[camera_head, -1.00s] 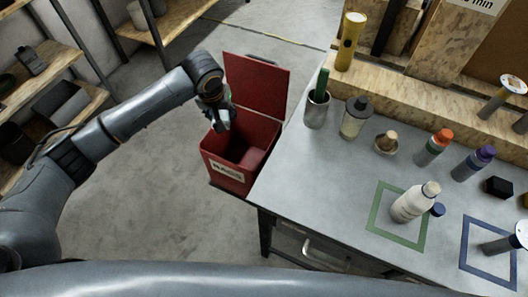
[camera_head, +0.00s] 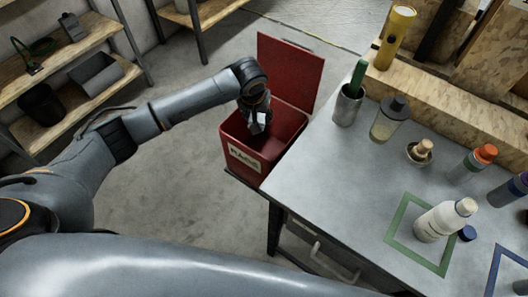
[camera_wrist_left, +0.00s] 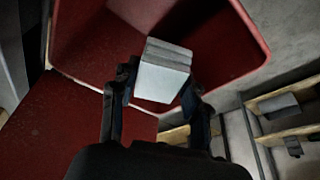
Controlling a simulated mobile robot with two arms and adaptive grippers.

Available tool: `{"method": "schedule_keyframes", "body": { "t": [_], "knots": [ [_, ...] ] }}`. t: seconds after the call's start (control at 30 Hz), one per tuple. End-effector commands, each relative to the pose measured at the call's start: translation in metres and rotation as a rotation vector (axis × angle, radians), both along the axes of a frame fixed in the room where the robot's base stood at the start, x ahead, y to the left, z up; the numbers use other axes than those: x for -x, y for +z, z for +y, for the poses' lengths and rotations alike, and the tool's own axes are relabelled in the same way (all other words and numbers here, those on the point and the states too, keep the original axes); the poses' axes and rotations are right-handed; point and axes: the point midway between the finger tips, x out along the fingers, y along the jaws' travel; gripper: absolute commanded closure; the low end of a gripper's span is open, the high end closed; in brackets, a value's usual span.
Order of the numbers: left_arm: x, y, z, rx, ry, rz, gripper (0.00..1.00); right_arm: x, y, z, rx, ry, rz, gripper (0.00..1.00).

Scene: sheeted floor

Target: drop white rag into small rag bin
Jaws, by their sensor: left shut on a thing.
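The red rag bin (camera_head: 240,160), with a label on its front, stands left of the table with its lid (camera_head: 290,72) raised. My left gripper (camera_head: 258,120) is over the bin's opening. In the left wrist view the gripper (camera_wrist_left: 157,88) is shut on a folded white rag (camera_wrist_left: 163,72), with the red bin wall (camera_wrist_left: 90,40) around and below it. In the head view only a small pale part of the rag (camera_head: 262,117) shows. My right gripper is not in view.
The grey table (camera_head: 330,170) beside the bin holds a white bottle (camera_head: 440,222), a cup with a green tool (camera_head: 347,106), a clear jar (camera_head: 388,120) and other bottles. Shelves (camera_head: 70,70) stand at the left. Floor before the bin is clear.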

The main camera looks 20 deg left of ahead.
Motion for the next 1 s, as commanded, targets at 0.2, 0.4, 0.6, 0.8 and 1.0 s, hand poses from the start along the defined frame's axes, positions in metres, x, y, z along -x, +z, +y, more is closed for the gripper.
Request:
{"method": "schedule_keyframes", "body": {
  "t": [0.2,0.4,0.6,0.8,1.0],
  "knots": [
    [0.0,-0.004,0.0,0.0,0.001,-0.001,0.83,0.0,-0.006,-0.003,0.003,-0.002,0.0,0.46],
    [0.0,-0.003,0.0,0.0,0.001,-0.001,0.4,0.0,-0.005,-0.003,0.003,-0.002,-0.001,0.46],
    [0.0,-0.003,0.0,0.0,0.001,0.0,0.27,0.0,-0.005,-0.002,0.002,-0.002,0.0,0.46],
    [0.0,-0.002,0.0,0.0,0.0,0.0,0.27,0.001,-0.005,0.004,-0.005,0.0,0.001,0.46],
    [0.007,0.021,-0.001,0.002,-0.001,-0.003,0.27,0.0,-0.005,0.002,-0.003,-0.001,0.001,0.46]
  ]
}}
